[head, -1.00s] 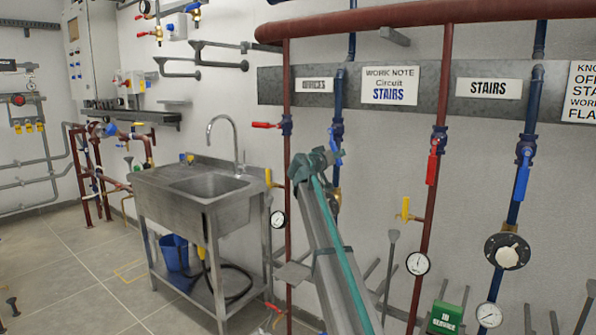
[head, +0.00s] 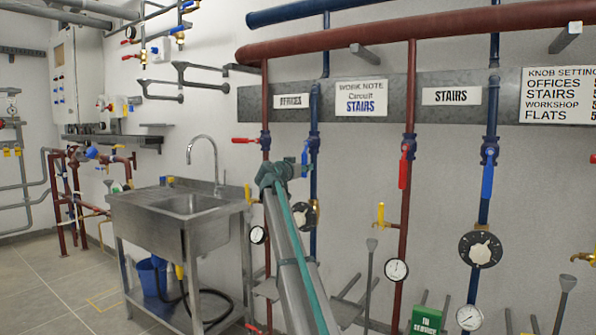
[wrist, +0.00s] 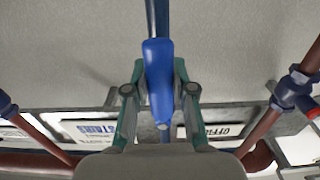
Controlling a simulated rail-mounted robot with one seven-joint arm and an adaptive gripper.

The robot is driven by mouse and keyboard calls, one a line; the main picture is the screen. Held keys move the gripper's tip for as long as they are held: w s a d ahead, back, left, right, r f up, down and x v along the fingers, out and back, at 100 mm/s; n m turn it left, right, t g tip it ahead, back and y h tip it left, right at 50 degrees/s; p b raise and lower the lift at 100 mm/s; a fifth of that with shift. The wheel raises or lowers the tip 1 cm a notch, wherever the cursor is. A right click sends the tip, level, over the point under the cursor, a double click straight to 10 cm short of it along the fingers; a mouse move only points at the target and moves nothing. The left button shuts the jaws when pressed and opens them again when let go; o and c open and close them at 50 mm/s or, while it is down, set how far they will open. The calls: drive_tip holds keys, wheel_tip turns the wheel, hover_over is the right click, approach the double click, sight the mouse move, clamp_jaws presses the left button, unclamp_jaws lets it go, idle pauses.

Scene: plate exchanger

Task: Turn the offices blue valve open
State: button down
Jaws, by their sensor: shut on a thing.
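The offices blue valve (head: 313,142) sits on the blue vertical pipe just right of the OFFICES label (head: 291,101). Its blue lever (head: 305,155) shows left of the pipe, partly hidden by my gripper (head: 279,172). In the wrist view the blue lever (wrist: 158,70) lies between the two green fingers of my gripper (wrist: 159,88), roughly in line with the pipe behind it. My gripper is shut on this lever. My arm comes up from below and hides part of the wall.
The offices red valve's lever (head: 245,140) sticks out left. The stairs red lever (head: 404,170) and blue lever (head: 488,180) hang along their pipes. A steel sink (head: 185,205) stands left. A black dial knob (head: 303,216) and gauge (head: 258,235) are near my arm.

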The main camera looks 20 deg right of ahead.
drive_tip(key=c, duration=0.9)
unclamp_jaws()
drive_tip(key=shift+c, duration=0.2)
drive_tip(key=v, duration=1.2)
